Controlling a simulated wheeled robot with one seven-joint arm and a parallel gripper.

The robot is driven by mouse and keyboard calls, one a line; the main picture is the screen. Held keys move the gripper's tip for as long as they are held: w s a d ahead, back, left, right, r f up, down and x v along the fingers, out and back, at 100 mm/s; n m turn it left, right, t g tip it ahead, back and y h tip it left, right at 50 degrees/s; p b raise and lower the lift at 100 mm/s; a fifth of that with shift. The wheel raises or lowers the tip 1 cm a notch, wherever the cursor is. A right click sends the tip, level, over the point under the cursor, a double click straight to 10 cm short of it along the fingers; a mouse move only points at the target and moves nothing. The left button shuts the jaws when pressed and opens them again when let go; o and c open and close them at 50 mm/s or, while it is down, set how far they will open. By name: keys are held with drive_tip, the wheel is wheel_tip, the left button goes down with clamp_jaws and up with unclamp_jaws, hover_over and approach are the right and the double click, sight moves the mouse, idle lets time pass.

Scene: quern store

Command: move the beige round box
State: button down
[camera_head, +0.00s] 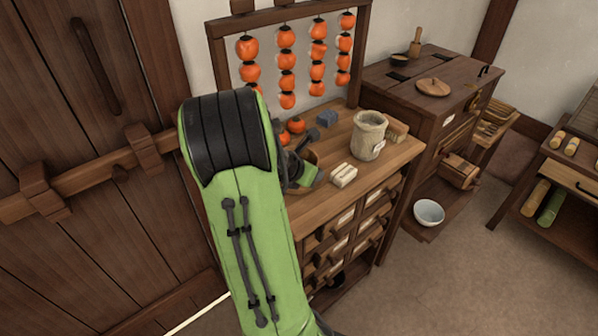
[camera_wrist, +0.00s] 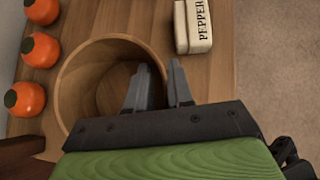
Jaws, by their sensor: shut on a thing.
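The beige round box (camera_wrist: 77,82) is an open, round wooden tub, seen from above in the wrist view. My gripper (camera_wrist: 160,84) is shut on its wall at the right side of the rim, one finger inside and one outside. The inside looks empty where it shows. In the head view the box (camera_head: 312,157) is mostly hidden behind my gripper (camera_head: 303,174) and arm, over the left part of the wooden cabinet top. I cannot tell whether it touches the top.
A white block labelled PEPPER (camera_wrist: 194,27) lies right of the box. Orange persimmons (camera_wrist: 40,50) sit at its left. A beige jar (camera_head: 369,136) and grey block (camera_head: 326,118) share the cabinet top (camera_head: 402,155). Strings of persimmons (camera_head: 287,62) hang behind.

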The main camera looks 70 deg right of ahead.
wheel_tip(320, 180, up, 10)
drive_tip(key=p, duration=0.4)
drive_tip(key=w+a+f+n+t+y+p, duration=0.25)
drive_tip(key=w+a+n+t, duration=0.8)
drive_tip(key=w+a, duration=1.45)
drive_tip(key=w+a+n+t+y, duration=0.1)
drive_tip(key=a+n, duration=0.6)
drive_tip(key=a, duration=0.9)
drive_tip(key=w+y, duration=0.1)
drive_tip(key=y, duration=0.1)
drive_tip(key=shift+a+f+y, duration=0.2)
drive_tip(key=shift+f+y, duration=0.15)
drive_tip(key=shift+f, duration=0.05)
drive_tip(key=shift+d, duration=0.1)
